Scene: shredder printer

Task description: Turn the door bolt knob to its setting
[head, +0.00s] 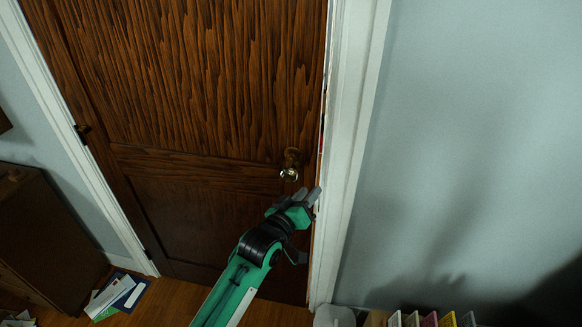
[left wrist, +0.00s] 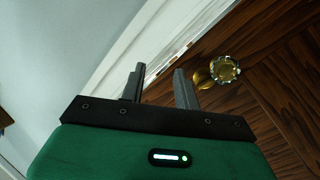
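The knob also shows in the left wrist view (left wrist: 225,69), to the right of my fingers. My right gripper is not in view.
The white door frame (head: 348,140) runs close beside my left fingers. A dark cabinet (head: 45,235) stands at the left. Papers and folders (head: 115,296) lie on the floor there. Several coloured files (head: 430,319) are at the bottom right. The blue-grey wall (head: 480,130) is bare.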

